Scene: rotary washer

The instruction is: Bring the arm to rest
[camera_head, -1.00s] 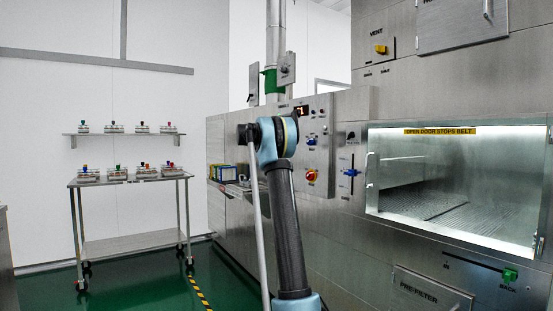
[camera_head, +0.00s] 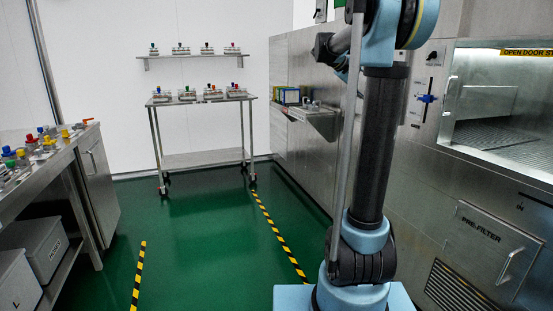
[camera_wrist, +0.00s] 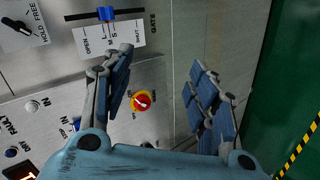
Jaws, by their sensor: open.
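My gripper (camera_wrist: 165,95) is open and empty in the wrist view, its two blue-padded fingers spread apart in front of the washer's control panel. A red and yellow rotary knob (camera_wrist: 141,101) shows between the fingers, behind them. A blue gate slider (camera_wrist: 107,14) with a labelled scale sits at the top of that view, beyond the left finger. In the head view my arm stands raised and bent on the right, and the gripper itself cannot be made out there. The gate slider shows there as a blue handle (camera_head: 426,98) right of my arm.
The steel washer (camera_head: 415,185) fills the right side, with a lit chamber (camera_head: 500,110) and a pre-filter panel (camera_head: 490,240). A cart (camera_head: 205,160) and a wall shelf (camera_head: 195,56) stand at the back. A bench (camera_head: 45,165) is at left. Green floor (camera_head: 205,225) between is clear.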

